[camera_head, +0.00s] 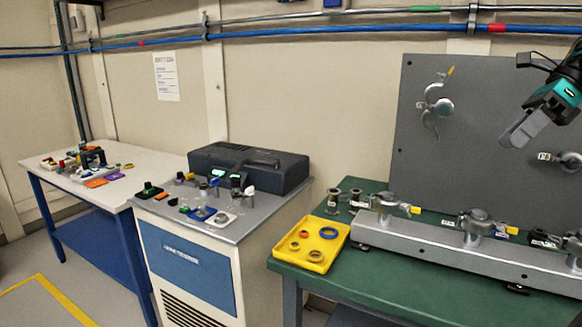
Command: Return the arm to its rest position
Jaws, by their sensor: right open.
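My right gripper (522,128) is at the upper right of the head view, in front of the grey upright panel (425,170). It is raised above the green bench (345,278) and the metal fittings there. It points down and to the left, and its jaws are open with nothing seen between them. The rest of my right arm runs out of the frame at the right edge. My left gripper is not in view.
A yellow tray (341,249) with several rings lies at the bench's left end. A long metal rail (420,252) with valves crosses the bench. A cabinet (200,270) carries a dark case (250,165) and small parts. A white table (130,158) stands at far left.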

